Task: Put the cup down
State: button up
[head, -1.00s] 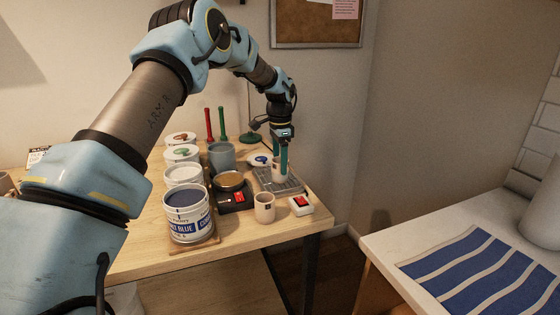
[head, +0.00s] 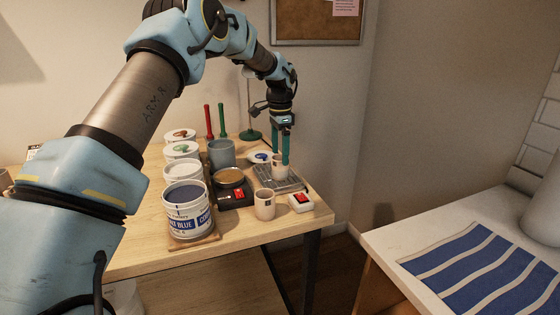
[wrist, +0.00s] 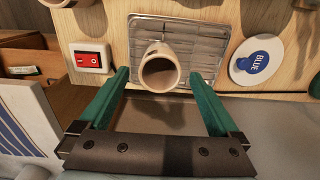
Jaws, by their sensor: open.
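A beige cup (head: 279,171) stands upright on the grey metal tray (head: 290,186) near the table's right side. In the wrist view the cup (wrist: 160,72) shows its open mouth, and the ribbed tray (wrist: 206,32) lies under it. My gripper (head: 280,162) is open, pointing down at the cup from above. In the wrist view its two teal fingers (wrist: 161,85) are spread on either side of the cup, with a gap to each. A second beige cup (head: 265,205) stands on the table in front of the tray.
A red switch box (head: 301,203) stands right of the second cup.

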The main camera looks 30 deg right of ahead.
notch_tip(320, 180, up, 9)
jog(key=b, duration=0.1)
jog(key=shift+r+b, duration=0.15)
jog(key=shift+b, duration=0.2)
dwell(0.3)
